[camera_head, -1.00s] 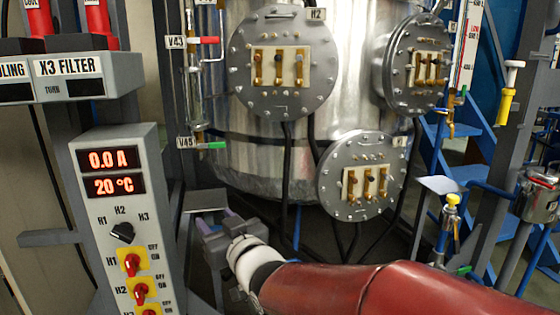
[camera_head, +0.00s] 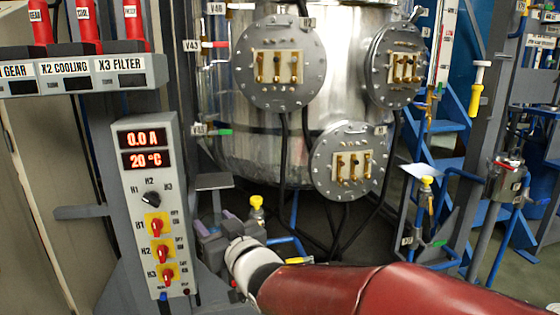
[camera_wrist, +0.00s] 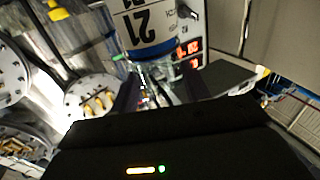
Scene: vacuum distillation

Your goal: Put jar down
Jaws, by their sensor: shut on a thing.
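My gripper (camera_head: 218,228) is low in the head view, in front of the tank and just right of the grey control box. Its fingers show purple there, but the jar cannot be made out. In the wrist view a jar (camera_wrist: 150,28) with a white label, "21" and a blue band is at the top. Its clear lower part runs down between the dark fingers of my gripper (camera_wrist: 157,92), which is shut on it. The exact contact is dim and partly hidden.
The control box (camera_head: 151,215) stands close left of my gripper. A small grey plate (camera_head: 213,181) is just above it, and a yellow-topped valve (camera_head: 256,204) stands just right. The metal tank (camera_head: 250,160) with round flanges is behind. Another small plate (camera_head: 420,171) is at right.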

